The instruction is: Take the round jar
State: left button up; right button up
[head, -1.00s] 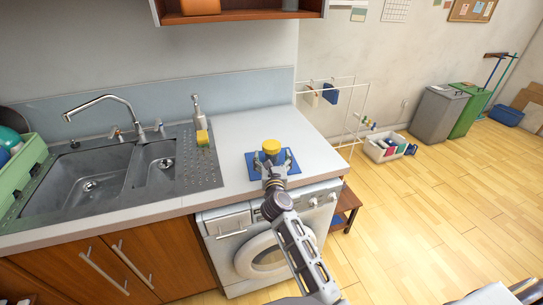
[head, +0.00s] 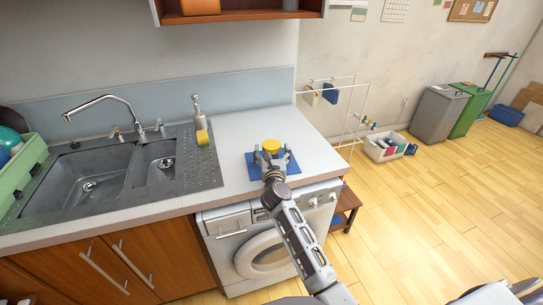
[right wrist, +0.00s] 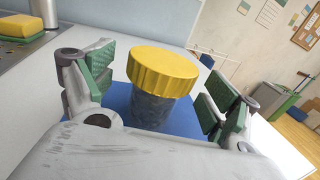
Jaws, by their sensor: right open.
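The round jar (right wrist: 160,88) has a ribbed yellow lid and a dark grey body. It stands upright on a blue mat (right wrist: 118,98) on the counter. In the head view its yellow lid (head: 271,146) shows just beyond my right gripper (head: 271,158), which hides most of the body. My right gripper (right wrist: 160,90) is open, with one green-padded finger on each side of the jar. Gaps show between both pads and the jar in the right wrist view. My left gripper is not clearly in view.
A sink (head: 85,182) with a faucet lies to the left. A soap bottle (head: 197,106) and a yellow sponge (head: 202,137) stand at its edge. The white counter (head: 255,124) around the mat is clear. A washing machine (head: 230,238) is below.

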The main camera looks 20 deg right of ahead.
jog(key=shift+x, duration=0.8)
pick_arm(q)
jog(key=shift+w, duration=0.55)
jog(key=shift+w, duration=0.1)
pick_arm(e)
jog(key=c, duration=0.7)
pick_arm(q)
jog(key=shift+s, duration=0.6)
pick_arm(e)
jog(key=c, duration=0.6)
jog(key=shift+r, duration=0.1)
jog(key=shift+c, duration=0.2)
